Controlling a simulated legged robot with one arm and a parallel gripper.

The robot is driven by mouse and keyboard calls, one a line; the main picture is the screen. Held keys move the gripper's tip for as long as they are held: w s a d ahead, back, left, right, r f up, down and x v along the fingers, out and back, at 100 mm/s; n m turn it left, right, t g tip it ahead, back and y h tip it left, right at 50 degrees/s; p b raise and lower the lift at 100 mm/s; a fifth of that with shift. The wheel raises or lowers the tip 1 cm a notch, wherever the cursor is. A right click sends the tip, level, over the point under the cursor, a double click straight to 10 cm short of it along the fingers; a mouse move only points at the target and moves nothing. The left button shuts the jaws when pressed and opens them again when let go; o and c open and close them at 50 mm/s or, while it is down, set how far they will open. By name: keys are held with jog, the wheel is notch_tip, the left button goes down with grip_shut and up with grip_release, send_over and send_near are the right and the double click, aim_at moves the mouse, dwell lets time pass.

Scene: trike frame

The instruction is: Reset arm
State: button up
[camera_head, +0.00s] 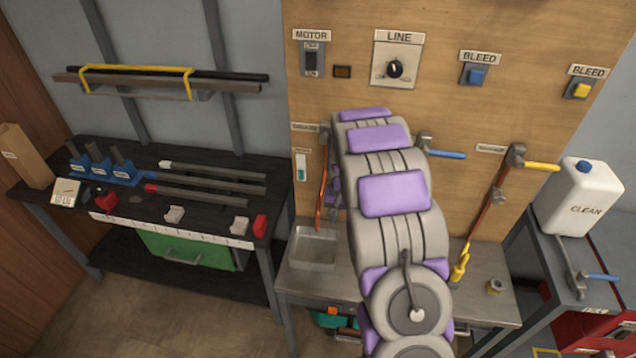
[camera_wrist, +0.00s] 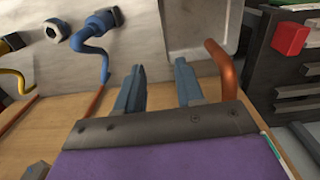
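My arm, grey with purple pads, reaches up and away in the head view in front of the wooden panel (camera_head: 540,120). My gripper (camera_wrist: 158,76) shows in the wrist view with its two blue-grey fingers apart and nothing between them. In the head view the gripper is hidden behind my arm. In the wrist view a copper-coloured pipe (camera_wrist: 222,65) is close to the right of the fingers, and a blue valve-like part (camera_wrist: 95,42) lies beyond them to the left. I cannot tell whether the pipe touches the gripper.
A metal bench (camera_head: 488,278) with a shallow tray (camera_head: 314,248) stands below the panel. A blue-handled valve (camera_head: 445,154) is right of my arm; an orange hose (camera_head: 322,190) hangs left. A black workbench (camera_head: 135,200) stands left, a white jug (camera_head: 580,200) right.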

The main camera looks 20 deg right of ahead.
jog(key=s+a+r+n, duration=0.3)
jog(key=s+a+r, duration=0.9)
jog(key=s+r, duration=0.35)
jog(key=s+a+r+n+g, duration=0.1)
jog(key=s+a, duration=0.2)
jog(key=s, duration=0.8)
jog(key=s+a+r+n, duration=0.1)
jog(key=s+a+n, duration=0.1)
jog(key=s, duration=0.9)
jog(key=shift+a+r+g, duration=0.2)
jog(key=shift+a+g, duration=0.2)
jog(key=shift+a, duration=0.15)
